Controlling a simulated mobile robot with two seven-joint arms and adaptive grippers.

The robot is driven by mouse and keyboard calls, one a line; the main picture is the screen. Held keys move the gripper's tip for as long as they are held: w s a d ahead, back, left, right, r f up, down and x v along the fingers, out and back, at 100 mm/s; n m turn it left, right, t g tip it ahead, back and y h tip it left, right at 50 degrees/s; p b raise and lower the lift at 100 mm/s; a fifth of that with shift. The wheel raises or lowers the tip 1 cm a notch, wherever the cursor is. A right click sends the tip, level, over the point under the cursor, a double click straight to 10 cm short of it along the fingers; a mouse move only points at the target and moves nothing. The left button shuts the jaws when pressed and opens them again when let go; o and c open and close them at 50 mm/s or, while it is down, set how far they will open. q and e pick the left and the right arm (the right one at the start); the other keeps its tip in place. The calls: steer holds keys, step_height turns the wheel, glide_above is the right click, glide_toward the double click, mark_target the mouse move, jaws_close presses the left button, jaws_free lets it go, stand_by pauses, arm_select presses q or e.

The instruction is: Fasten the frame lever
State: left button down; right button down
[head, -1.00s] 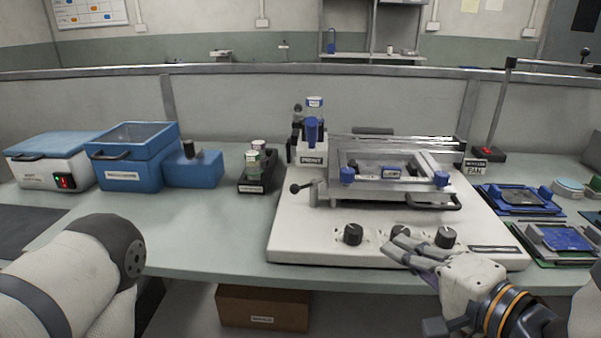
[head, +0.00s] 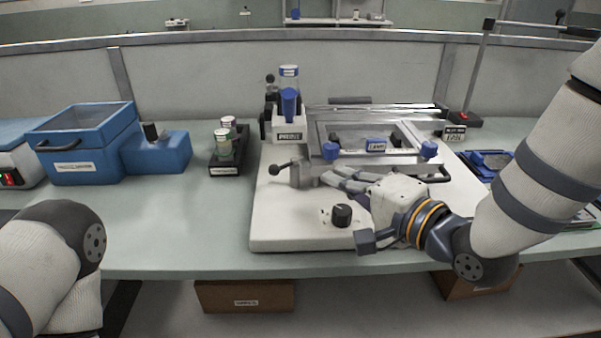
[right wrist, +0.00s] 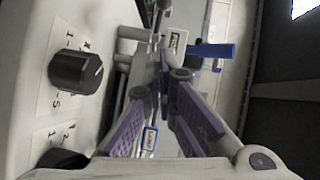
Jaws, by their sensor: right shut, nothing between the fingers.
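The metal frame (head: 320,135) lies on the white printer base (head: 285,225), with a blue knob (head: 330,151) at its front left corner and another blue knob (head: 429,149) at its front right. A lever with a black ball end (head: 275,168) sticks out left of the frame and looks like the frame lever. My right gripper (head: 336,180) is over the base, just in front of the frame and right of the lever. Its purple-padded fingers (right wrist: 162,75) are shut with nothing between them. Whether they touch the frame I cannot tell. My left gripper is out of view.
A black dial (head: 341,215) stands on the base below my right gripper; a dial also shows in the wrist view (right wrist: 78,72). Jars in a black holder (head: 226,160) and a blue box (head: 85,145) stand left.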

mark_target(287, 165)
steer(key=x, duration=0.4)
steer(key=shift+f, duration=0.2)
steer(key=a, duration=0.1)
steer(key=w+a, duration=0.1)
steer(key=a, duration=0.1)
steer(key=shift+a+f, duration=0.15)
steer(key=shift+a, duration=0.05)
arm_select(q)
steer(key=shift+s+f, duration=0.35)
arm_select(e)
steer(key=shift+w+a+f, duration=0.1)
steer(key=shift+a, duration=0.25)
